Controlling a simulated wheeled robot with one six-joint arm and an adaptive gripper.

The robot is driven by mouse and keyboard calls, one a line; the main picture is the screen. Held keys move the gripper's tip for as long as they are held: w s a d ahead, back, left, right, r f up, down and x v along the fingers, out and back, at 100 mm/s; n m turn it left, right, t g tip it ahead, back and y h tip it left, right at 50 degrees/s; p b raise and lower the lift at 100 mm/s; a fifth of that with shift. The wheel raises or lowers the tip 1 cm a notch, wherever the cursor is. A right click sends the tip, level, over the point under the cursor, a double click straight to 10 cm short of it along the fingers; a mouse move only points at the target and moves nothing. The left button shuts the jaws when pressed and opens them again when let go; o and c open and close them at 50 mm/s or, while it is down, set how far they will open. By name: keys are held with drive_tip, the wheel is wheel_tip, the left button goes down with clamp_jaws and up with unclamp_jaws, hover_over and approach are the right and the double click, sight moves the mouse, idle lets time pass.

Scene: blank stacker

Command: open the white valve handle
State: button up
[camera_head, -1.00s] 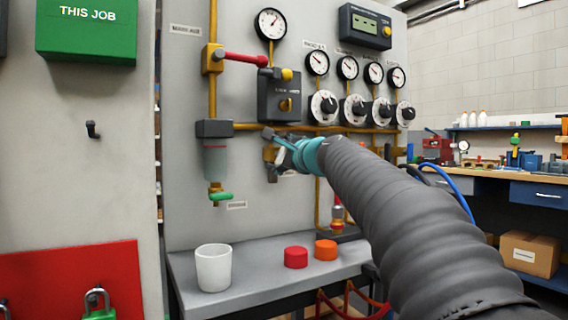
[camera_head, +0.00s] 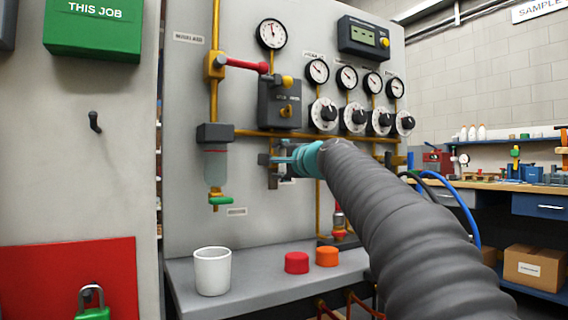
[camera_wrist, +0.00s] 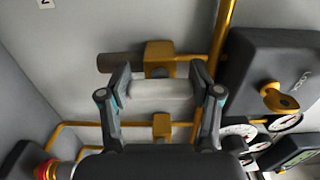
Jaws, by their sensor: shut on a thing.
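The white valve handle (camera_wrist: 160,92) lies between the two fingers of my gripper (camera_wrist: 166,94) in the wrist view. One finger is at each end of it, and my gripper is shut on it. The brass valve body (camera_wrist: 160,58) shows just above the handle, on a brass pipe. In the head view, my gripper (camera_head: 284,160) is at the grey panel, below the dark regulator box, with its fingers about level. The handle is mostly hidden there by the fingers.
A dark box with a brass knob (camera_wrist: 279,98) is close on the right in the wrist view. A filter bowl with a green lever (camera_head: 220,200) hangs left of my gripper. A white cup (camera_head: 212,270), a red cap (camera_head: 297,262) and an orange cap (camera_head: 327,256) stand on the shelf below.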

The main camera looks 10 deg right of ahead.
drive_tip(key=shift+d, duration=0.15)
drive_tip(key=o, duration=1.2)
drive_tip(key=shift+c, duration=0.2)
drive_tip(key=v, duration=1.2)
drive_tip(key=s+a+f+n+g+h+p, duration=0.1)
drive_tip(key=s+f+n+g+p, duration=0.4)
drive_tip(key=s+f, duration=1)
drive_tip(key=s+f+n+g+h+p, duration=0.4)
drive_tip(key=s+f+n, duration=0.5)
drive_tip(key=s+f, duration=0.6)
wheel_tip(320, 180, down, 5)
drive_tip(key=g+p, duration=0.1)
drive_tip(key=g, duration=0.1)
drive_tip(key=shift+a+g+h, duration=0.3)
drive_tip(key=shift+a, duration=0.05)
